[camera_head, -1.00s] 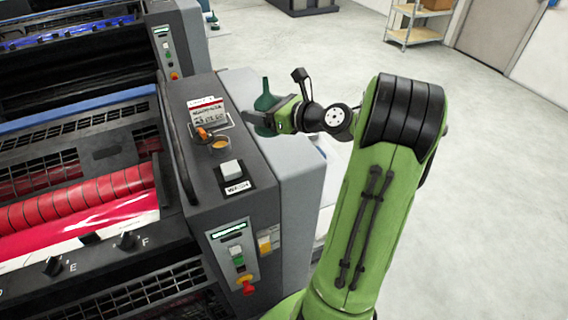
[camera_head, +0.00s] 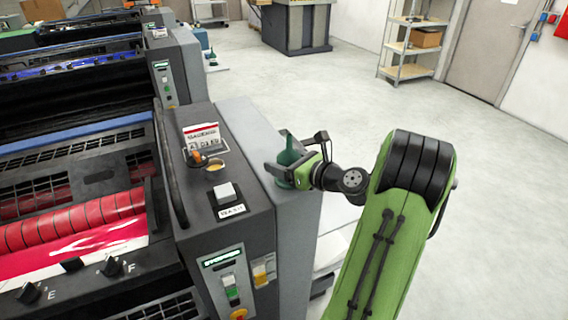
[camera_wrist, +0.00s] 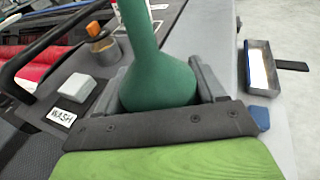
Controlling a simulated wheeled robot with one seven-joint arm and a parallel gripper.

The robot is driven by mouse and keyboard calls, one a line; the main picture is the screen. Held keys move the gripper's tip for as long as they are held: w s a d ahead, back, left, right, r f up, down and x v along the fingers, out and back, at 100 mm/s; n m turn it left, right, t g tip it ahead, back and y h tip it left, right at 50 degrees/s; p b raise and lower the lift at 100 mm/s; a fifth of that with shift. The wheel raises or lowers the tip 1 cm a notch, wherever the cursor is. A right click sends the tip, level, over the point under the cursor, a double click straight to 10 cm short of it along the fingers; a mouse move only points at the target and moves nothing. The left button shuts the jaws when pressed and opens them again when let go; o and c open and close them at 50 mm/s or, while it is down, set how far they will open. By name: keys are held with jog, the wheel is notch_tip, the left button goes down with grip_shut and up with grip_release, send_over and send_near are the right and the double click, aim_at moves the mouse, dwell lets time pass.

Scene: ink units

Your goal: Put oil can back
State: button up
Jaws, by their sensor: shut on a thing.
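The green oil can (camera_head: 289,150) has a round body and a narrow neck. It is upright between the fingers of my gripper (camera_head: 283,171), beside the grey side cover of the near ink unit (camera_head: 240,140). In the wrist view the can (camera_wrist: 160,75) fills the middle, with my dark gripper fingers (camera_wrist: 160,98) shut on either side of its body. The upper neck is cut off by the frame edge. The can's underside is hidden, so I cannot tell whether it touches anything.
The near unit carries a WASH button (camera_wrist: 78,90) and an orange-handled tool in a small cup (camera_head: 215,164). A metal tray (camera_wrist: 258,72) lies right of the can in the wrist view. A shelf rack (camera_head: 408,50) stands far off. The floor at right is clear.

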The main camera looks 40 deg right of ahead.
jog(key=o, duration=1.3)
jog(key=shift+f, duration=0.1)
jog(key=shift+o, duration=0.2)
jog(key=p+v, duration=0.1)
jog(key=v, duration=1.1)
jog(key=shift+p, duration=0.4)
